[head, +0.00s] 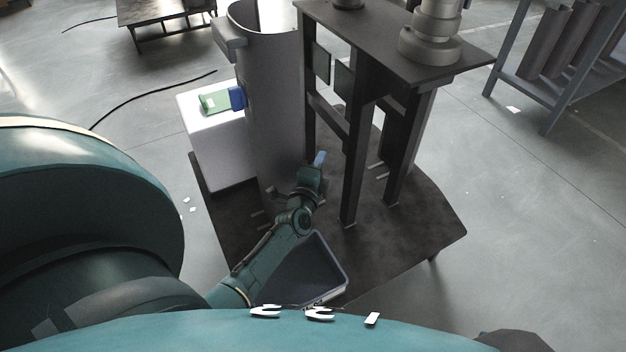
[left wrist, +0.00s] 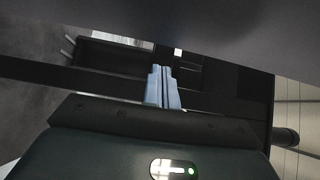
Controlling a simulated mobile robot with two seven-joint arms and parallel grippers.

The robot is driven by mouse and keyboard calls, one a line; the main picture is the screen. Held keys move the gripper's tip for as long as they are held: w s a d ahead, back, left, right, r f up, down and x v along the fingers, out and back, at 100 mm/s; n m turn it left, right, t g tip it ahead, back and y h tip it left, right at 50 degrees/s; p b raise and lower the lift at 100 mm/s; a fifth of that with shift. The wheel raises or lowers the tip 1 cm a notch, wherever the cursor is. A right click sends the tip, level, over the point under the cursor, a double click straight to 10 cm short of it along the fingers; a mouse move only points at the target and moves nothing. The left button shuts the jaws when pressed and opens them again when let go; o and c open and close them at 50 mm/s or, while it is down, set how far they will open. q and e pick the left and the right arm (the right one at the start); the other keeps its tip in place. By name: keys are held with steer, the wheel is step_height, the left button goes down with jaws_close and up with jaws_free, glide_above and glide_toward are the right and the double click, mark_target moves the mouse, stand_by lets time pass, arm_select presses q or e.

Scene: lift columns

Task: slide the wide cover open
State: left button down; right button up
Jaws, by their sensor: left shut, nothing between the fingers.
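A tall, wide, curved grey column (head: 275,110) stands left of a dark frame; it may carry the wide cover, but I cannot tell where a cover begins or ends. A grey block (head: 229,38) sticks out near its top left. My left gripper (head: 320,158) is low beside the column's right side, between it and the dark frame's legs. Its blue-grey fingers show together in the left wrist view (left wrist: 163,88), shut and empty. A large dark surface (left wrist: 200,25) fills the top of that view. I cannot tell whether the fingers touch anything. My right gripper is out of view.
A dark frame with a flat top (head: 375,40) bears a grey stepped cylinder (head: 432,40). A white box (head: 215,165) with a green item (head: 214,102) and a blue item (head: 237,97) stands left. A dark open bin (head: 300,275) lies below my left arm.

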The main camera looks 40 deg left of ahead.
arm_select(q)
steer(key=s+a, duration=0.2)
steer(key=s, duration=0.1)
steer(key=shift+a, duration=0.2)
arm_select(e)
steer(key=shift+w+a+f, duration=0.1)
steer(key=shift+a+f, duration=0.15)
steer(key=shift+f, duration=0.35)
arm_select(q)
steer(key=shift+s+a+p, duration=0.45)
steer(key=shift+s+p, duration=0.3)
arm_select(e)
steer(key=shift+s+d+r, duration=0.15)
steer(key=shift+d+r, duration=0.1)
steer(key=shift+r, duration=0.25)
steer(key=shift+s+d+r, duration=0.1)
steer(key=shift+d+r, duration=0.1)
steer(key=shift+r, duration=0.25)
arm_select(q)
steer(key=shift+w, duration=0.1)
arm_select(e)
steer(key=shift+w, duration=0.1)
